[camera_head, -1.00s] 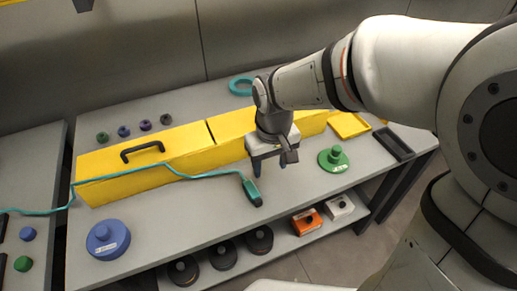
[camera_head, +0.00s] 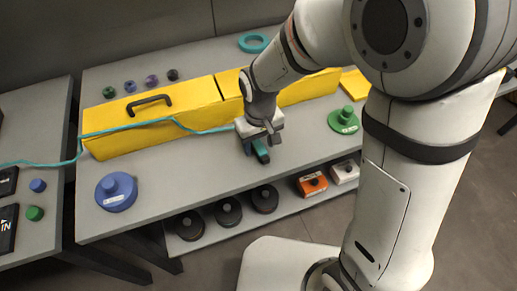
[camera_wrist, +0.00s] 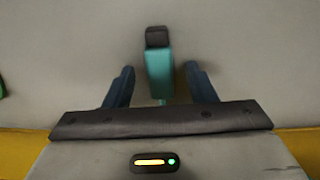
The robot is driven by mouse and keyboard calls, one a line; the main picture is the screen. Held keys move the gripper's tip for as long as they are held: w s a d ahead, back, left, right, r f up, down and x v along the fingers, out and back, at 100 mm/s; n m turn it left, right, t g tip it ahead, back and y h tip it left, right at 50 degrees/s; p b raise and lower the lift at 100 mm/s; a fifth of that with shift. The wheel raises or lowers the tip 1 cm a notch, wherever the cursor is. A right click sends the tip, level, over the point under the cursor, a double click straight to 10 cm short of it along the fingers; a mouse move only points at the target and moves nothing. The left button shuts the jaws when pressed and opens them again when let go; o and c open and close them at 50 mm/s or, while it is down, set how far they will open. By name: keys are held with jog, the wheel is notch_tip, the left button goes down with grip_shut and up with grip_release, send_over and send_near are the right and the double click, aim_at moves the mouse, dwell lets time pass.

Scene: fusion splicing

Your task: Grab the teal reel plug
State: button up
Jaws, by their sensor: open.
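The teal reel plug (camera_head: 261,153) lies on the grey table in front of the yellow box, a teal body with a dark end and a teal cable running left over the box. It also shows in the wrist view (camera_wrist: 159,70), between and beyond the fingers. My gripper (camera_head: 257,148) is above the plug, partly covering it in the head view. In the wrist view my gripper (camera_wrist: 160,88) is open, with one finger on each side of the plug and visible gaps. I cannot tell the exact height of the fingers above it.
The long yellow box (camera_head: 160,128) with a black handle stands behind the plug. A blue reel (camera_head: 116,192) stands left and a green reel (camera_head: 344,120) right. Black reels (camera_head: 229,211) and orange and white boxes sit on the lower shelf. The table around the plug is clear.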

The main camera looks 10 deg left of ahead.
grip_shut()
dwell(0.4)
